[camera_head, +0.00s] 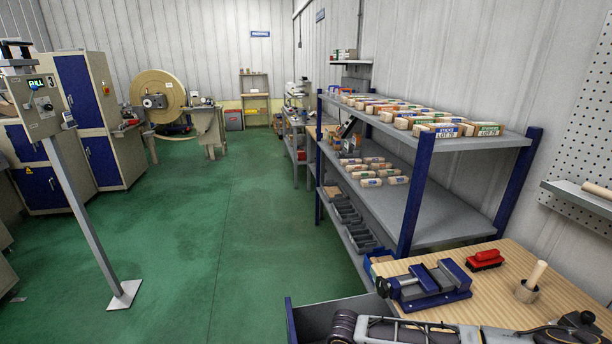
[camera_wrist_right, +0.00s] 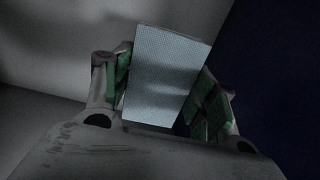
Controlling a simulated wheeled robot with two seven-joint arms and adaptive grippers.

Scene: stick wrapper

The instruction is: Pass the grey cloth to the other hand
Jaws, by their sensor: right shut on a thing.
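The grey cloth (camera_wrist_right: 168,72) shows in the right wrist view as a flat, pale grey-blue rectangle with a fine weave, slightly tilted. My right gripper (camera_wrist_right: 163,92) is shut on it, with a green-padded finger at each side of it. The cloth's lower end is close to the gripper's palm, and its upper part stands out past the fingers. In the head view my right arm crosses the bottom right, and neither its fingers nor the cloth can be made out there. My left gripper is in neither view.
A wooden bench (camera_head: 548,292) holds a blue vise (camera_head: 430,283), a red-topped brush (camera_head: 485,260) and a wooden mallet (camera_head: 530,284). A grey bin (camera_head: 318,312) is left of the bench. A blue-post shelf (camera_head: 440,200) with packets stands behind.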

